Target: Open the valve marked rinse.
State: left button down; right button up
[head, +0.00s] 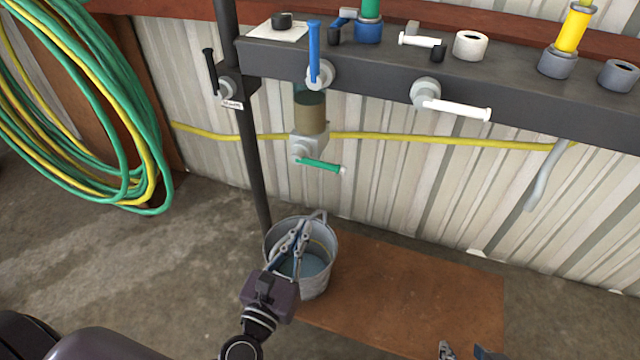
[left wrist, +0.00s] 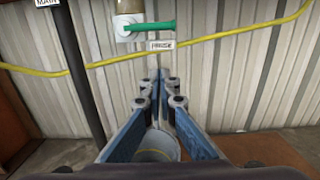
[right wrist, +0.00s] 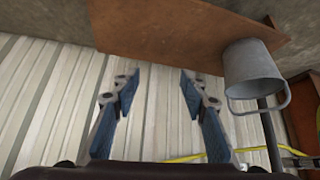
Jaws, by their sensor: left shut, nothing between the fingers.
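The rinse valve is a grey block with a green lever (head: 320,165), hanging under a brown and teal pipe below the dark manifold. Its lever lies roughly sideways, across the upright pipe. In the left wrist view the green lever (left wrist: 152,27) is at the top, with a small white label (left wrist: 161,45) below it that seems to read RINSE. My left gripper (head: 303,228) is shut and empty, below the valve and over the bucket in the head view, apart from the lever. My right gripper (right wrist: 156,82) is open and empty; only its tips show at the head view's bottom edge.
A black lever (head: 210,72) labelled MAIN is on the left post. Blue (head: 313,50) and white (head: 460,108) levers are on the manifold (head: 385,75). Coiled hoses (head: 100,110) hang left; a yellow hose crosses the wall.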

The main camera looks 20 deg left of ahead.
aim_at(316, 162)
pick_arm(q)
jog(key=shift+w, duration=0.1)
jog(key=w+r+p, duration=0.4)
jog(key=w, duration=0.6)
jog(key=shift+w+d+r, duration=0.15)
jog(key=shift+w+r, duration=0.05)
jog(key=shift+w, duration=0.1)
pick_arm(e)
jog(key=s+d+f+g+h, duration=0.1)
jog(key=s+d+f+g, duration=0.1)
jog(key=s, duration=0.5)
jog(key=shift+s+d+f+g, duration=0.25)
jog(key=shift+f+g, duration=0.5)
jog(key=shift+g, duration=0.35)
pick_arm(q)
jog(key=shift+r+n, duration=0.15)
jog(key=shift+n, duration=0.15)
pick_arm(e)
jog(key=shift+f, duration=0.1)
